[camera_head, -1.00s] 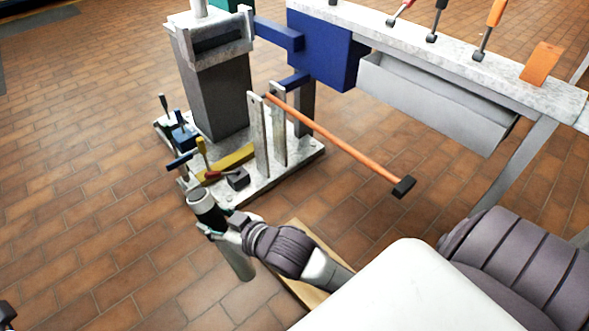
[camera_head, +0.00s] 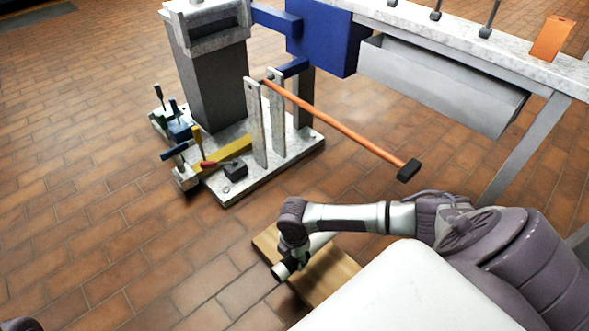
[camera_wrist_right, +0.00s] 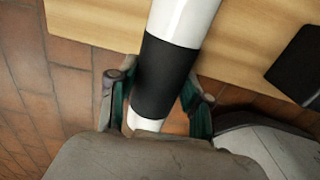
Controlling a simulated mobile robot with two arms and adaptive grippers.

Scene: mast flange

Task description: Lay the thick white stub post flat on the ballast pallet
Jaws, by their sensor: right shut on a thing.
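The thick white stub post (camera_head: 320,240) has a dark band near one end and lies about level over the wooden ballast pallet (camera_head: 340,283). My right gripper (camera_head: 291,262) is shut on it at the dark band, partly hiding it. In the right wrist view the post (camera_wrist_right: 184,18) runs away across the pallet (camera_wrist_right: 105,22), and my right gripper's fingers (camera_wrist_right: 160,85) sit on both sides of the band. The gripped end reaches to or past the pallet's left edge. I cannot tell whether the post touches the wood.
A grey base plate (camera_head: 290,160) with upright posts and clamps stands behind the pallet. A workbench (camera_head: 450,40) stands at the back right. The brick floor left of the pallet is clear.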

